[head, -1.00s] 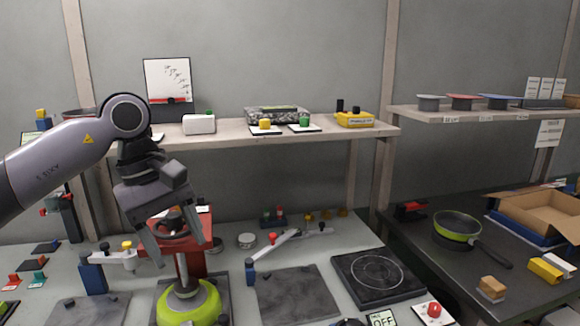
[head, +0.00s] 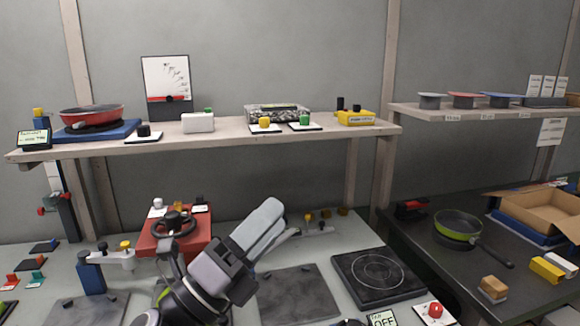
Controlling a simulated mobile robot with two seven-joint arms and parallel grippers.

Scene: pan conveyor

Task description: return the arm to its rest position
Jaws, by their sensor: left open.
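My left gripper (head: 279,222) is low in the picture, in front of the workbench, with its fingers pointing up and to the right. It is open, and nothing shows between its fingers. Its wrist comes up from the bottom edge. It hides most of a lime-green round thing (head: 160,293) and part of the bench behind it. It appears in front of and to the right of the red box with a dark handwheel (head: 176,222). My right gripper is not in view.
A shelf (head: 225,137) above the bench holds a red pan (head: 91,115), a white box (head: 198,122) and a yellow box (head: 355,117). A black hot plate (head: 378,276) lies right of the gripper. A green pan (head: 457,227) stands on the dark right-hand table.

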